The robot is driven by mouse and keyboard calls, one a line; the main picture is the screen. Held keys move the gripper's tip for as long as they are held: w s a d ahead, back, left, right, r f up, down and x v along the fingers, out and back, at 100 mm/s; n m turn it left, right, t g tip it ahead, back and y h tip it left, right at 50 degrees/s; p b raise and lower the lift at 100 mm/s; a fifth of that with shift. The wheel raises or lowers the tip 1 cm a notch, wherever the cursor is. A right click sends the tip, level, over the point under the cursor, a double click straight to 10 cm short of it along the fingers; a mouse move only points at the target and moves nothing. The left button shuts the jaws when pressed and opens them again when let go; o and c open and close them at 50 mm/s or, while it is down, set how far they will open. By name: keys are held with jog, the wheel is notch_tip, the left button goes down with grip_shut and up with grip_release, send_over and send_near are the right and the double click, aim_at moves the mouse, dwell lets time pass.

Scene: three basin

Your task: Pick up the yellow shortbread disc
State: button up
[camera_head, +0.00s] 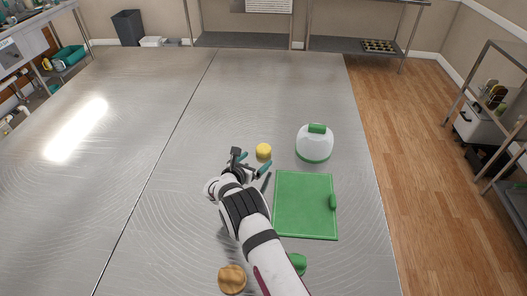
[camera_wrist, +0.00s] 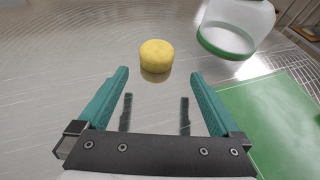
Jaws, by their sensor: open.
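The yellow shortbread disc (camera_head: 263,150) lies on the metal table, left of the white container. In the wrist view the disc (camera_wrist: 156,55) sits ahead of my gripper, between the lines of the two fingers and beyond their tips. My gripper (camera_head: 251,162) is open, with teal fingers spread apart and nothing between them. In the wrist view my gripper (camera_wrist: 158,78) is fully visible, and the disc is apart from both fingers.
A white container with green base and top (camera_head: 314,145) stands right of the disc. A green board (camera_head: 300,208) lies right of my gripper, with a small green item (camera_head: 333,202) at its edge. A brown round item (camera_head: 232,279) lies near the front. The table's left is clear.

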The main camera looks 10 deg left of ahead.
aim_at(260, 154)
jog(key=shift+r+x, duration=0.15)
jog(key=shift+x, duration=1.25)
jog(key=shift+r+x, duration=0.15)
jog(key=shift+x, duration=1.25)
jog(key=shift+w+a, duration=0.2)
jog(key=c, duration=1.4)
